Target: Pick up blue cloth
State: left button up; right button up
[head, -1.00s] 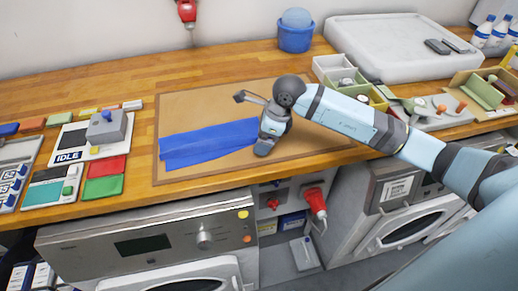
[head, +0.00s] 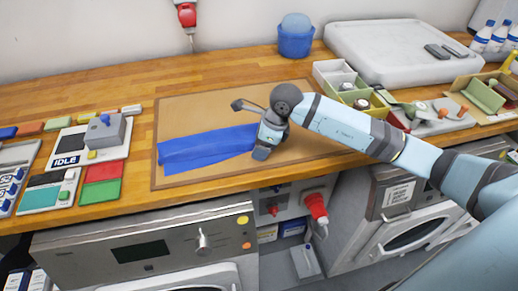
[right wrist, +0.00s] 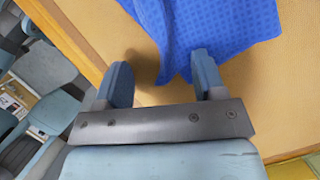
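The blue cloth (head: 205,146) lies lengthwise and folded on a tan mat on the wooden counter. It also shows in the right wrist view (right wrist: 225,22), with a waffle texture. My right gripper (head: 261,152) is at the cloth's right end. In the right wrist view, its two fingers (right wrist: 163,72) stand apart. A corner of the cloth reaches down between them, closer to the right finger, whose tip overlaps the cloth's edge. I cannot tell whether that finger touches it. My left gripper is not in view.
The tan mat (head: 315,143) has bare room right of the gripper. Behind are a blue bucket (head: 296,38) and a white tray (head: 395,52). Open boxes stand right, by my arm.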

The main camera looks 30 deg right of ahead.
jog(key=shift+f, duration=0.1)
grip_shut()
pick_arm(q)
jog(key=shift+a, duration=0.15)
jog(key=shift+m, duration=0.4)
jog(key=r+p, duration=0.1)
jog(key=p, duration=0.1)
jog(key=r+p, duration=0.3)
jog(key=p, duration=0.1)
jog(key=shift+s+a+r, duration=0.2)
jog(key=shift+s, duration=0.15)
pick_arm(e)
notch_tip(320, 180, up, 12)
